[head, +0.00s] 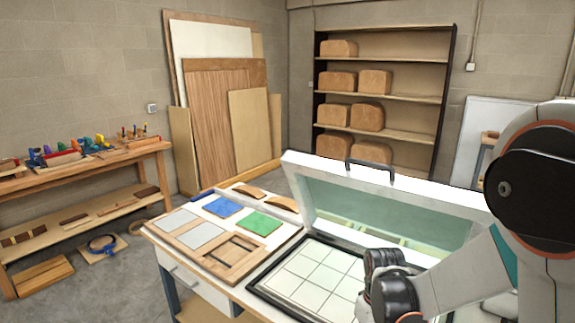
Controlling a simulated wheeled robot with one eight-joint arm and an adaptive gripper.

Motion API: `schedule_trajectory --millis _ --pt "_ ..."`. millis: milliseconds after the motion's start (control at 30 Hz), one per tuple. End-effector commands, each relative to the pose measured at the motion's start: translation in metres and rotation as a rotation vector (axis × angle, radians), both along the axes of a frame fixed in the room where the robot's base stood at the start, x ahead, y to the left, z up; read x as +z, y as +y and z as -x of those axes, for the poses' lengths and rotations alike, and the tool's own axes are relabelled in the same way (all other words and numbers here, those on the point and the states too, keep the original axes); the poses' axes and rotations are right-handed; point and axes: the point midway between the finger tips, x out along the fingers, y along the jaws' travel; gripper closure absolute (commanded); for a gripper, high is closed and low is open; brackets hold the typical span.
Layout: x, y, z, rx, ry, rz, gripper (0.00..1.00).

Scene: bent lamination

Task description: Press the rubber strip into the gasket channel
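The press's white bed (310,277), marked in a grid, lies on the table with a dark border (270,299) around it. This border seems to be where the gasket channel runs; I cannot tell the rubber strip from the channel at this size. The white-framed lid (300,185) with a greenish pane stands raised behind the bed. My gripper (383,262) is over the right part of the bed, and my arm comes in from the right. The gripper and arm hide the bed's right side. The fingertips do not show clearly, nor whether they hold anything.
A black handle (370,168) sticks up from the lid. A workbench (85,165) with tools stands left. Shelves (385,95) and leaning boards are behind. The floor between bench and table is open.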

Motion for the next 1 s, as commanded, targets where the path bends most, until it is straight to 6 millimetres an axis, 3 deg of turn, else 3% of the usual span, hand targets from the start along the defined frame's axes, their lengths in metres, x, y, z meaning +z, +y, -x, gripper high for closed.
schedule_trajectory --millis 1000 --pt "-0.0081 0.0 0.0 0.0 0.0 0.0 1.0"
